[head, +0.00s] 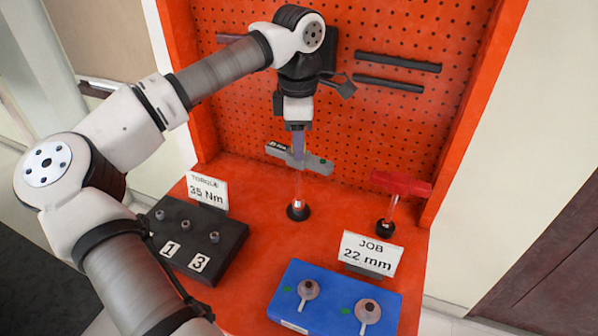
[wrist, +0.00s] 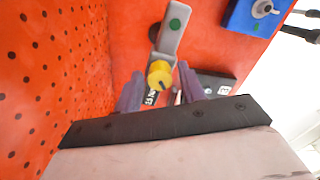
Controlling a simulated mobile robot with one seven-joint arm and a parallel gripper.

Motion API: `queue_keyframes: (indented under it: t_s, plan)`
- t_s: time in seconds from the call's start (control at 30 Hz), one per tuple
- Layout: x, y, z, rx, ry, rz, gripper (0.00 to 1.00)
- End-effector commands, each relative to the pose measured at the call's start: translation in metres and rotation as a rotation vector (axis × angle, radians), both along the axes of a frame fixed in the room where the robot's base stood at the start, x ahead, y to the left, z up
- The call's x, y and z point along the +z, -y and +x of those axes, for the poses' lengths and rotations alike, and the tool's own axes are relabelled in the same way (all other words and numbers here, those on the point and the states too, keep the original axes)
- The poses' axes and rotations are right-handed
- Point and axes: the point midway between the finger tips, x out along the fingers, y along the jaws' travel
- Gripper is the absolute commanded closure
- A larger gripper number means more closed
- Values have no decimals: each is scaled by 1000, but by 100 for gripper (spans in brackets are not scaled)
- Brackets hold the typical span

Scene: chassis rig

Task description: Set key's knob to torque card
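The key is a grey bar (head: 318,164) with a green dot, held level on a clear post with a black foot. In the wrist view its grey body (wrist: 173,38) ends in a yellow knob (wrist: 159,74) with a dark mark. My gripper (head: 298,157) points down at the key's left part; its purple fingers (wrist: 160,90) are open, one on each side of the knob. I cannot tell whether they touch it. The knob is hidden in the head view. The torque card (head: 207,191) reads 35 Nm and stands at the left.
A black block (head: 225,258) with several bolts and labels 1 and 3 lies front left. A job card (head: 369,254) reads 22 mm. A blue tray (head: 333,312) holds two round pieces. A red-handled tool (head: 400,184) stands right. An orange pegboard (head: 400,125) rises behind.

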Motion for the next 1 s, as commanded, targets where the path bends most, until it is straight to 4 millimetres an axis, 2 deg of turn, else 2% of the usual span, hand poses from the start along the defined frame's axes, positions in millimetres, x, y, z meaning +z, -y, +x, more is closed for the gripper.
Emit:
queue_keyframes:
  t_s: [0.4, 0.53, 0.73, 0.77, 0.97, 1.0]
  plan:
    - [-1, 0, 0, 570, 2, 2, 60]
    - [-1, 0, 0, 652, -1, 1, 60]
    - [0, 0, 0, 662, -2, 1, 60]
    - [0, 0, 0, 661, -2, 1, 61]
    - [0, 0, 0, 660, -1, 1, 88]
    - [0, 0, 0, 660, -1, 1, 89]
